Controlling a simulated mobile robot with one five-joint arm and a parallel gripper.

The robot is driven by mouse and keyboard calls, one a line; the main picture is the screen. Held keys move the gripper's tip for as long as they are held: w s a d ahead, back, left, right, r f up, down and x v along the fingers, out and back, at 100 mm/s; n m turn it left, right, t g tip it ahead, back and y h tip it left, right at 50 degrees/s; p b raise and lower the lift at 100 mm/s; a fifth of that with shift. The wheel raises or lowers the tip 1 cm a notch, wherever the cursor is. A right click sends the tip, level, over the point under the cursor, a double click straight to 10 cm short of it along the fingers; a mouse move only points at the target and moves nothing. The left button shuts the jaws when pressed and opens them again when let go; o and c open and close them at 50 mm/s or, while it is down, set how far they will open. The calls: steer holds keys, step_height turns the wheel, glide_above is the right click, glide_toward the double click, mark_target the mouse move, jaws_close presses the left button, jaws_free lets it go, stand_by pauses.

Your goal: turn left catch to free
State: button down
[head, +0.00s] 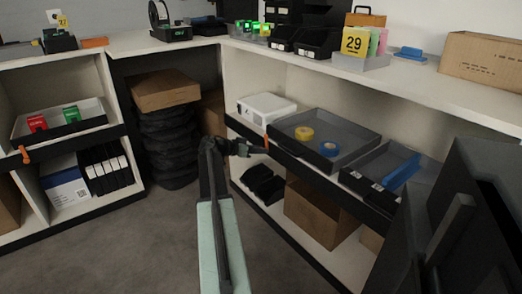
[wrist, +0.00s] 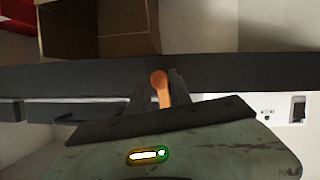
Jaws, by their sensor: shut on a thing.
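An orange catch (wrist: 160,80) sits on the dark shelf rail (wrist: 70,78) in the wrist view. Its round end is on the rail and its short lever points down in the picture, slightly tilted. My gripper (wrist: 161,92) has one finger on each side of the lever and is shut on it. In the head view my gripper (head: 258,148) is at the front rail of the right-hand shelving, and only a sliver of the orange catch (head: 266,140) shows. A second orange catch (head: 25,154) is on the left-hand shelving's rail, apart from my gripper.
A white box (head: 266,106) and a grey tray (head: 350,119) with yellow and blue tape rolls stand just behind the rail. Cartons (head: 318,208) are below. Open floor (head: 130,240) lies in front, and a dark panel (head: 470,220) stands at the right.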

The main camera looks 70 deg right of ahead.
steer(key=shift+w+d+f+n+g+y+b, duration=0.1)
steer(key=shift+f+n+g+y+b, duration=0.1)
steer(key=shift+n+g+b, duration=1.1)
steer(key=shift+w+a+f+n+g+y+b, duration=0.15)
steer(key=shift+n+g+b, duration=0.4)
steer(key=shift+n+b, duration=0.85)
steer(key=shift+s+d+f+n+g+y+b, duration=0.2)
steer(key=shift+n+g+b, duration=0.7)
steer(key=shift+n, duration=1)
steer(key=shift+w+r, duration=0.1)
steer(key=shift+r, duration=0.15)
steer(key=c, duration=1.2)
jaws_free()
steer(key=shift+w, duration=0.1)
steer(key=v, duration=0.7)
steer(key=shift+w+a+p, duration=0.25)
steer(key=shift+w+p, duration=0.05)
steer(key=shift+p, duration=0.1)
